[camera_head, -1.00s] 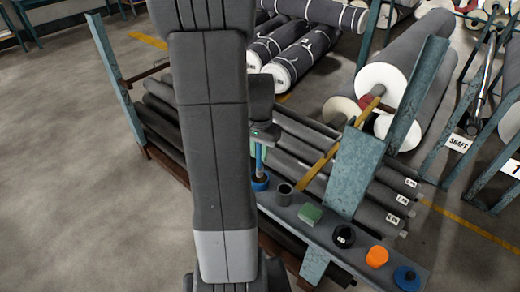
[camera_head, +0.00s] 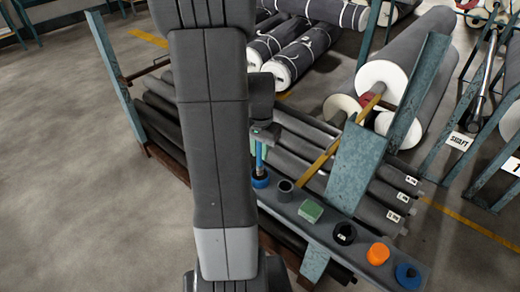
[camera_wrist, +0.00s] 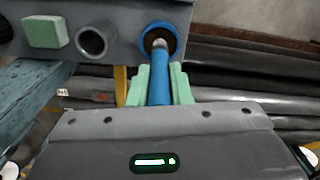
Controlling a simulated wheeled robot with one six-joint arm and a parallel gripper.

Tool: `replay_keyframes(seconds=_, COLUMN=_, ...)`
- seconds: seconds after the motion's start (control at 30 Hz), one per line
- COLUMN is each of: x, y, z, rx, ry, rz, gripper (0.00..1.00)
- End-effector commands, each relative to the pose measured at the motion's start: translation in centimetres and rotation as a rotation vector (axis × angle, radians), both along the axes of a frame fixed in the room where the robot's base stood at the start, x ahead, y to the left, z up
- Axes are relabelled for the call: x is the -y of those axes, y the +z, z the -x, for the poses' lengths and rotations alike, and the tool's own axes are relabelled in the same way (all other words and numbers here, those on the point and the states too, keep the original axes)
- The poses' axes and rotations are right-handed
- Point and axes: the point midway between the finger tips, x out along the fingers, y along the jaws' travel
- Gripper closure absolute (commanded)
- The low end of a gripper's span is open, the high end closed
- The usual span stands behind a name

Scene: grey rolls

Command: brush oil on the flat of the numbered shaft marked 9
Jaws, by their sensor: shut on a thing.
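My gripper (camera_wrist: 159,84) is shut on the blue handle of a brush (camera_wrist: 160,88), one pale green finger on each side. The brush's lower end points into a round blue holder (camera_wrist: 172,31) on the grey ledge. Its bristles are not visible. In the head view the brush (camera_head: 259,156) stands upright above the blue holder (camera_head: 261,183), partly behind my arm. A metal shaft (camera_head: 487,72) rests on a stand at the far right, near a sign reading "SHAFT" (camera_head: 460,142). I cannot make out a mark 9 or its flat.
The ledge (camera_head: 327,230) also carries a grey cup (camera_head: 285,190), a green block (camera_head: 311,210), a black ring (camera_head: 344,233), an orange cap (camera_head: 378,253) and a blue disc (camera_head: 408,275). Dark rolls (camera_head: 385,190) lie behind it. Open floor (camera_head: 75,150) is at left.

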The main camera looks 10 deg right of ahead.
Motion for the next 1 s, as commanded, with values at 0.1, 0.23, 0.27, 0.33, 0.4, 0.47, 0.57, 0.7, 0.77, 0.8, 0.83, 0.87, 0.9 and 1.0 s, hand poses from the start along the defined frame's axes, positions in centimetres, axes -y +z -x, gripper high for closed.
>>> replay_keyframes(seconds=0.1, x=0.00, y=-0.21, z=0.00, rx=0.000, ry=0.000, rz=0.000, gripper=1.00)
replay_keyframes(seconds=0.23, x=0.00, y=-0.37, z=0.00, rx=0.000, ry=0.000, rz=0.000, gripper=1.00)
replay_keyframes(seconds=0.27, x=0.00, y=-0.41, z=0.00, rx=0.000, ry=0.000, rz=0.000, gripper=1.00)
replay_keyframes(seconds=0.33, x=0.00, y=-0.49, z=0.00, rx=0.000, ry=0.000, rz=0.000, gripper=1.00)
replay_keyframes(seconds=0.4, x=0.00, y=-0.58, z=0.00, rx=0.000, ry=0.000, rz=0.000, gripper=1.00)
replay_keyframes(seconds=0.47, x=-0.01, y=-0.65, z=0.01, rx=0.000, ry=0.000, rz=0.000, gripper=1.00)
replay_keyframes(seconds=0.57, x=0.00, y=-0.77, z=0.00, rx=0.000, ry=0.000, rz=0.000, gripper=1.00)
replay_keyframes(seconds=0.7, x=0.00, y=-0.86, z=0.00, rx=0.000, ry=0.000, rz=0.000, gripper=1.00)
replay_keyframes(seconds=0.77, x=-0.01, y=-0.84, z=0.01, rx=0.000, ry=0.000, rz=0.000, gripper=1.00)
replay_keyframes(seconds=0.8, x=-0.01, y=-0.84, z=0.01, rx=0.000, ry=0.000, rz=0.000, gripper=1.00)
replay_keyframes(seconds=0.83, x=-0.01, y=-0.84, z=0.01, rx=0.000, ry=0.000, rz=0.000, gripper=1.00)
replay_keyframes(seconds=0.87, x=-0.01, y=-0.84, z=0.01, rx=0.000, ry=0.000, rz=0.000, gripper=1.00)
replay_keyframes(seconds=0.9, x=-0.01, y=-0.84, z=0.01, rx=0.000, ry=0.000, rz=0.000, gripper=1.00)
replay_keyframes(seconds=1.0, x=0.00, y=-0.87, z=0.00, rx=0.000, ry=0.000, rz=0.000, gripper=1.00)
